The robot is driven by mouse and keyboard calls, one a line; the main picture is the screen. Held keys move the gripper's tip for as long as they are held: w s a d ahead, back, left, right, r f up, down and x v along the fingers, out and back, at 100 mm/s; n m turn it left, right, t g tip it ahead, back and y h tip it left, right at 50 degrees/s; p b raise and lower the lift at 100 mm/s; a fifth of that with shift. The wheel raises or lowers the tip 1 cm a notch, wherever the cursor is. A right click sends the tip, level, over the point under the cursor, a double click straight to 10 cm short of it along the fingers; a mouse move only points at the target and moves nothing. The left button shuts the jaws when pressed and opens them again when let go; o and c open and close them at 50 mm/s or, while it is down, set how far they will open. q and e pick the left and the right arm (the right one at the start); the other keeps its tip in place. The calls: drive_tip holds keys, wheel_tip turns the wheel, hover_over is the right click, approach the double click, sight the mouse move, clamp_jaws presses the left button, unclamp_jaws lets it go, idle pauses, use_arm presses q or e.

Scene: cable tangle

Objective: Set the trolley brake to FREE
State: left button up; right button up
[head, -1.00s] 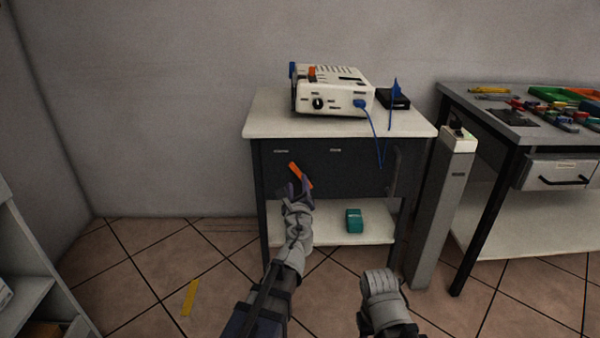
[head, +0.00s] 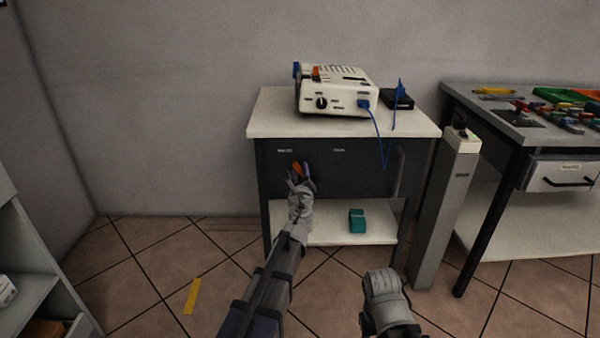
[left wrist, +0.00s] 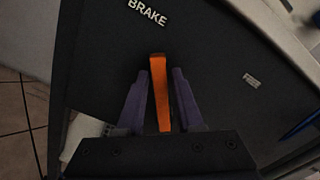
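The orange brake lever (head: 297,169) is on the dark front panel of the trolley (head: 360,178). The left wrist view shows the lever (left wrist: 159,90) below the white word BRAKE (left wrist: 147,12). My left gripper (head: 301,172) is at the panel, with its purple fingers on either side of the lever. In the left wrist view, narrow gaps show between the fingers (left wrist: 160,85) and the lever, so the gripper looks open around it. The fingers partly hide the lever in the head view. A second small label (left wrist: 252,80) is too small to read. My right gripper's fingers are not visible.
A white device (head: 337,92) with a blue cable (head: 380,135) hanging over the edge stands on the trolley top. A teal box (head: 357,220) is on the lower shelf. A grey post (head: 446,205) and a tool bench (head: 500,125) stand to the right.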

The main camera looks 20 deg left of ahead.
use_arm(q)
clamp_jaws()
idle(1.1)
